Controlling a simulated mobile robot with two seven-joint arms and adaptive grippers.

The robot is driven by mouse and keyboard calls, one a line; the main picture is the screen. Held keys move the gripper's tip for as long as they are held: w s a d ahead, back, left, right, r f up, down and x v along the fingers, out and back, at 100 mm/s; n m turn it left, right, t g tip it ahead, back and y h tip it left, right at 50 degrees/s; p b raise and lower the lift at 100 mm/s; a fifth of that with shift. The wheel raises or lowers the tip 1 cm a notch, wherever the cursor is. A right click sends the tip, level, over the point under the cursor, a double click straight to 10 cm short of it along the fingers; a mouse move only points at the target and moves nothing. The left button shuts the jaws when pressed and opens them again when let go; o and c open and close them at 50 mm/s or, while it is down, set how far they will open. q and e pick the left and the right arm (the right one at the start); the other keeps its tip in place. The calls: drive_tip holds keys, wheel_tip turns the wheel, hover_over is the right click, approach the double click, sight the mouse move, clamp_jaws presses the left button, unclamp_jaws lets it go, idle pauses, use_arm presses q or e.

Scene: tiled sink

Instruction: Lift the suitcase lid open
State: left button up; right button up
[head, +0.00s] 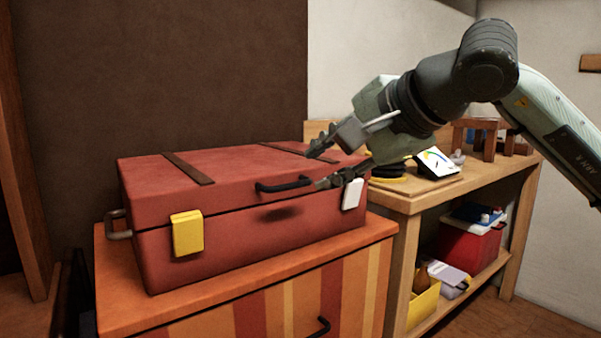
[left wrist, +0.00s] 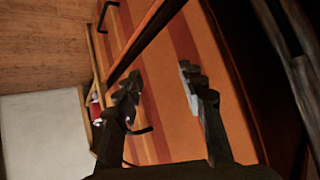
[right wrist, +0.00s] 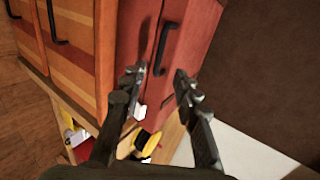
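The red suitcase (head: 225,245) lies flat with its lid (head: 235,172) closed on the striped cabinet. A black handle (head: 284,186) is on its front, between a yellow latch (head: 187,233) and a white latch (head: 352,194). My right gripper (head: 318,168) is open and empty just right of the handle. In the right wrist view the handle (right wrist: 166,46) lies ahead of the gap between the fingers (right wrist: 157,76). My left gripper (left wrist: 160,80) is open and empty, facing the cabinet's striped front; it is outside the head view.
The cabinet (head: 280,300) has a dark drawer pull (head: 320,328). A wooden shelf unit (head: 410,205) stands at right, with a tablet (head: 438,163) on top and a red cooler (head: 470,238) and yellow bin (head: 424,303) below. A brown wall panel (head: 160,80) is behind the suitcase.

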sight(293, 185)
drive_tip(key=x, duration=0.5)
drive_tip(key=shift+w+a+f, duration=0.1)
drive_tip(key=shift+a+f, duration=0.1)
drive_tip(key=shift+f, duration=0.1)
drive_tip(key=b+x, duration=0.1)
drive_tip(key=x, duration=0.3)
drive_tip(key=shift+w+b, duration=0.1)
drive_tip(key=shift+b, duration=0.3)
drive_tip(key=shift+w+a+f, duration=0.1)
drive_tip(key=shift+w+f, duration=0.05)
drive_tip(key=shift+f, duration=0.05)
use_arm(q)
drive_tip(key=w+d+r+t+h, duration=0.3)
drive_tip(key=w+d+r+t, duration=0.1)
drive_tip(key=d+r, duration=0.3)
drive_tip(key=shift+r+m+t, duration=0.3)
drive_tip(key=shift+r+t, duration=0.2)
drive_tip(key=shift+r, duration=0.4)
use_arm(e)
drive_tip(key=shift+w+a+f, duration=0.15)
drive_tip(key=shift+w, duration=0.05)
drive_tip(key=shift+c, duration=0.5)
clamp_jaws()
